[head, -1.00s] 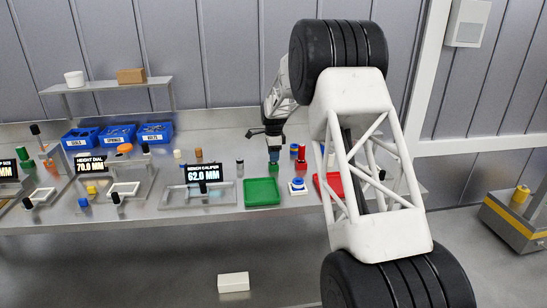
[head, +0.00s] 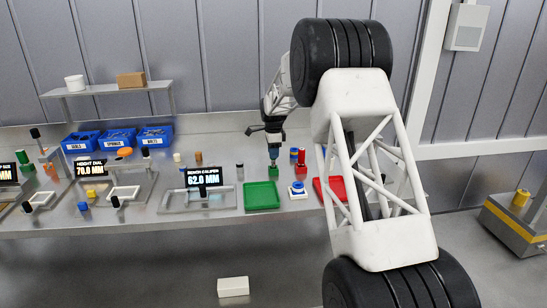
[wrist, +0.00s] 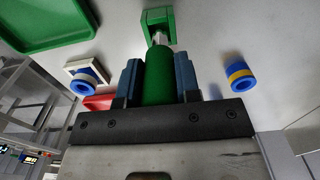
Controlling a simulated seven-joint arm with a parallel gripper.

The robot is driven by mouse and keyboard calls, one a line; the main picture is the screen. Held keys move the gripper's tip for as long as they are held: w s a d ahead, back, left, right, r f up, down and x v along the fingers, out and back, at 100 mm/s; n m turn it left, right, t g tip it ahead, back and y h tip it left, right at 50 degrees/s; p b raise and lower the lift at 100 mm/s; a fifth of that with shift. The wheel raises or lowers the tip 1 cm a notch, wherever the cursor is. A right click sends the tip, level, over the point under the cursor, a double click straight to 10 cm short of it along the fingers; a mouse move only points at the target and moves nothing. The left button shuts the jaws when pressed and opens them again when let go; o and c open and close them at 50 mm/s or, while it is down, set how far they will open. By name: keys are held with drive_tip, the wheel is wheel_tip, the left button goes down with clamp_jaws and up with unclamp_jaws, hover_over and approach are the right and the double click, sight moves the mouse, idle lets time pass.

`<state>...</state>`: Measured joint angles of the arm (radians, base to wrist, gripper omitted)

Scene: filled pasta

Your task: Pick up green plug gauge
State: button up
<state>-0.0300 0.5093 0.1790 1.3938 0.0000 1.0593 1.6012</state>
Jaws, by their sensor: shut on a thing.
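The green plug gauge (wrist: 158,76) has a thick green handle and a short bright metal part at its far end. My gripper (wrist: 159,82) is shut on the handle, with a blue pad against each side; it also shows in the head view (head: 273,153). The metal end meets a small green holder (wrist: 157,19), which also shows below my gripper in the head view (head: 274,174). I cannot tell how far the metal end sits in the holder. In the head view my gripper mostly hides the gauge.
A green tray (head: 262,197) is left of the holder. A blue ring on a white base (head: 297,190) stands in front, near a red tray (head: 318,190). A blue and yellow ring piece (wrist: 240,75) and a red gauge (head: 301,156) are close on the right.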

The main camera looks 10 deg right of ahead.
drive_tip(key=shift+s+r, duration=0.25)
drive_tip(key=shift+r, duration=0.1)
drive_tip(key=s+r, duration=0.1)
drive_tip(key=s, duration=1.4)
drive_tip(key=shift+s+d+r, duration=0.15)
drive_tip(key=shift+s+d, duration=0.1)
drive_tip(key=shift+r, duration=0.15)
drive_tip(key=shift+r, duration=1.15)
drive_tip(key=d+r+n, duration=0.1)
drive_tip(key=d+r, duration=0.1)
drive_tip(key=d, duration=0.4)
drive_tip(key=shift+d+r, duration=0.2)
drive_tip(key=shift+d, duration=0.1)
drive_tip(key=shift+f, duration=0.1)
